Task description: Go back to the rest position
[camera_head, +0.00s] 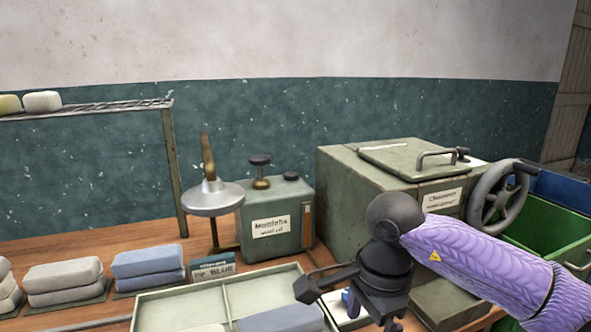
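My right arm, in a purple sleeve, comes in from the right. Its black gripper (346,304) hangs low over the front of the workbench (120,251), beside the right end of a pale tray (149,310). Its fingers look spread wide, one reaching left and one pointing down near the bottom edge. A small white and blue item (340,312) shows between and behind them, with no visible contact; the gripper partly hides it. My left gripper is not in view.
A green box (352,187) with a handwheel (493,197) stands behind my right arm. A green canister (290,215) and a metal dish on a stand (213,198) are left of it. Grey and blue folded stacks (148,263) sit left, below a wire shelf (95,108). A green bin (540,226) is right.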

